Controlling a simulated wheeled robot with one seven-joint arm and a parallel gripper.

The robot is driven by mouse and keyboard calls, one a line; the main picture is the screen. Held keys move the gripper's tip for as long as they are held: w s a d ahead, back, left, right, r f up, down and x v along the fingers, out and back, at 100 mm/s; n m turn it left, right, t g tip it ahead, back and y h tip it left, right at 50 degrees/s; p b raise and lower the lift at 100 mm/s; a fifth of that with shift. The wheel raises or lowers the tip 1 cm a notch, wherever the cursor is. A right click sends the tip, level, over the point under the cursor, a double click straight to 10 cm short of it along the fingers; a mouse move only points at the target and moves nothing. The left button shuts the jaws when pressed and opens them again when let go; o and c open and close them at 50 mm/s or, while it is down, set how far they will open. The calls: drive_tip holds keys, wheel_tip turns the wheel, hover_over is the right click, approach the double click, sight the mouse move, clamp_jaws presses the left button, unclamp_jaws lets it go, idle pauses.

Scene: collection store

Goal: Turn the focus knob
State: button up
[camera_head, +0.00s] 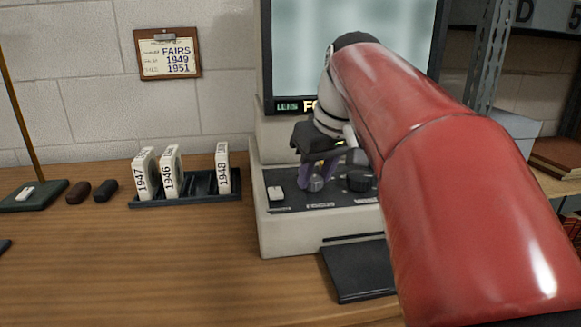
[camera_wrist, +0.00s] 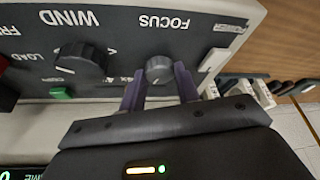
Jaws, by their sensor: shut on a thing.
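The focus knob (camera_wrist: 158,70) is a small grey knob on the dark control panel of the reader, beside the label FOCUS in the wrist view. In the head view my gripper (camera_head: 317,178) is over the left half of the panel. My red arm hides the right part of the reader.
The larger WIND knob (camera_wrist: 83,62) and a green button (camera_wrist: 62,92) are close by on the panel. A rack (camera_head: 190,201) of dated reels stands left of the reader. A dark tray (camera_head: 350,272) lies in front.

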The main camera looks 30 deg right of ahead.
drive_tip(key=n+y+p, duration=0.1)
drive_tip(key=n, duration=0.1)
drive_tip(key=n+p, duration=0.1)
drive_tip(key=n, duration=0.1)
drive_tip(key=shift+d+r+n+g+y, duration=0.15)
drive_tip(key=shift+n+g+y, duration=0.15)
drive_tip(key=shift+y, duration=0.1)
drive_tip(key=shift+w+d+n+g+y+p, duration=0.1)
drive_tip(key=shift+n+g+y+p, duration=0.35)
drive_tip(key=shift+n, duration=1.15)
drive_tip(key=o, duration=1)
drive_tip(key=shift+c, duration=0.2)
drive_tip(key=v, duration=0.7)
drive_tip(key=shift+d+r, duration=0.2)
drive_tip(key=shift+r, duration=0.05)
